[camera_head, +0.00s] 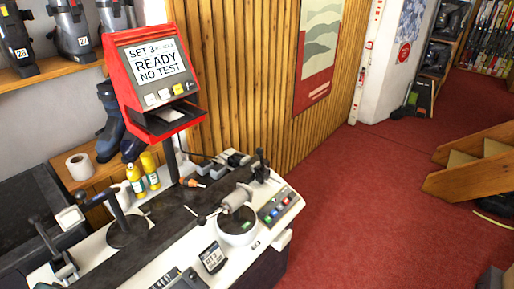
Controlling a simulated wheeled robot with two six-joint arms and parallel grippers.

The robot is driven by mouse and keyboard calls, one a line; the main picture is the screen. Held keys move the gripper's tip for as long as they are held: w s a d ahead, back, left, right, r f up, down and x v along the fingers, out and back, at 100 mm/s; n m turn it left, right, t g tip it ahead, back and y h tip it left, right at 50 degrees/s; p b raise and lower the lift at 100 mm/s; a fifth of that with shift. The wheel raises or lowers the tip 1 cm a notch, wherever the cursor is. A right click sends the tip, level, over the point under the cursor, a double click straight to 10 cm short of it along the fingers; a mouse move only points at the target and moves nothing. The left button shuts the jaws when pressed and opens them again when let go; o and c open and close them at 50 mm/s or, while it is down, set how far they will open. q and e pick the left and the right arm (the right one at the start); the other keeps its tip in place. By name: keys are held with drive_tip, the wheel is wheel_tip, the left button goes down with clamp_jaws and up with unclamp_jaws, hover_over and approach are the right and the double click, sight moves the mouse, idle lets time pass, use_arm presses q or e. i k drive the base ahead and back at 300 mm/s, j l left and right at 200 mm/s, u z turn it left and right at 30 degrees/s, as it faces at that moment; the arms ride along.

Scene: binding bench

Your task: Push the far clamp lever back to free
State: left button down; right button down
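The binding bench (160,240) runs from the lower left toward the middle of the head view. At its far end a small black clamp lever (261,158) stands roughly upright on a dark mount. At the near left end a larger black lever (42,234) leans over another clamp. Which position of the far lever counts as free cannot be told. Neither of my grippers shows in this view.
A red test display (158,62) reads "SET 3, READY, NO TEST" on a post behind the bench. Yellow bottles (150,168) stand behind. Red carpet (370,200) is open at right.

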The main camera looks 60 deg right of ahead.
sight(259, 151)
drive_tip(key=k+l+z, duration=0.15)
drive_tip(key=k+l, duration=0.15)
drive_tip(key=k+z, duration=0.1)
drive_tip(key=z, duration=1.65)
